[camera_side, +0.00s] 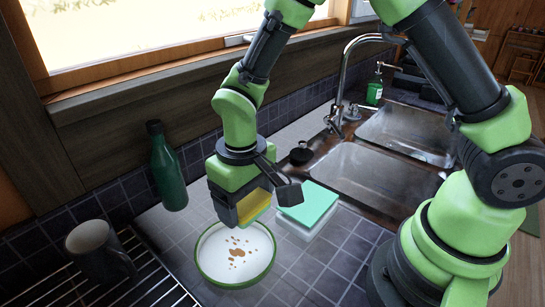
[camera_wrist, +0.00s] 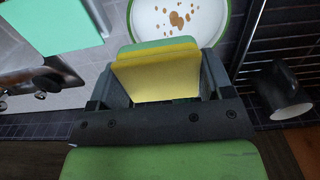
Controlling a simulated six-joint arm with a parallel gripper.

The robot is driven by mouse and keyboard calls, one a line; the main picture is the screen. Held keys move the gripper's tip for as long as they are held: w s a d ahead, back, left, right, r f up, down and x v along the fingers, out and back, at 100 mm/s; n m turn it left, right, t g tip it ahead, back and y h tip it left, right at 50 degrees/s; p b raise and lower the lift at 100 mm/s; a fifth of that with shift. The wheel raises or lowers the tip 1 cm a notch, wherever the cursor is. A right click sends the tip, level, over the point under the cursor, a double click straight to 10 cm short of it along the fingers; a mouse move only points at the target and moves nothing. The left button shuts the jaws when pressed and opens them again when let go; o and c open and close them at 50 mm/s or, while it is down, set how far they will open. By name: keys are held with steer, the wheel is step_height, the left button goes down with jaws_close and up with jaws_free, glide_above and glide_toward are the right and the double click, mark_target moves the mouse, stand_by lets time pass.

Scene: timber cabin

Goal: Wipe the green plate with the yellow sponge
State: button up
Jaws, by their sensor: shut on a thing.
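My gripper (camera_side: 239,207) is shut on the yellow sponge (camera_side: 254,199), which has a green layer on one face. In the wrist view the sponge (camera_wrist: 160,75) sits between the two fingers of my gripper (camera_wrist: 160,85). The plate (camera_side: 213,275) is white inside with a green rim and has several brown spots in its middle. It lies on the tiled counter, just below and in front of my gripper in the side view. The sponge is held above the plate's back edge. The plate (camera_wrist: 221,38) also shows beyond the sponge in the wrist view, partly hidden by it.
A teal-topped block (camera_side: 308,206) stands right of the plate. A wire rack (camera_side: 140,288) with a dark mug (camera_side: 95,250) is at left. A green bottle (camera_side: 166,170) stands by the wall. The sink (camera_side: 370,175) and faucet (camera_side: 343,90) are behind right.

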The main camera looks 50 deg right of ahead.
mark_target(232, 249)
steer(key=shift+s+a+f, duration=0.15)
steer(key=shift+a+f, duration=0.3)
steer(key=shift+a, duration=0.15)
steer(key=shift+s+a+f, duration=0.15)
steer(key=shift+a+f, duration=0.25)
steer(key=shift+a, duration=0.15)
steer(key=shift+a+f, duration=0.1)
steer(key=shift+f, duration=3.65)
steer(key=shift+w+f, duration=0.15)
steer(key=shift+w, duration=0.2)
steer(key=shift+w+r, duration=0.15)
steer(key=shift+w, duration=0.45)
steer(key=shift+w+r, duration=0.15)
steer(key=shift+w, duration=0.4)
steer(key=shift+s+r, duration=0.15)
steer(key=shift+r, duration=0.1)
steer(key=shift+s+r, duration=0.15)
steer(key=shift+s, duration=1.35)
steer(key=shift+w, duration=0.15)
steer(key=shift+r, duration=3.25)
steer(key=shift+f, duration=0.1)
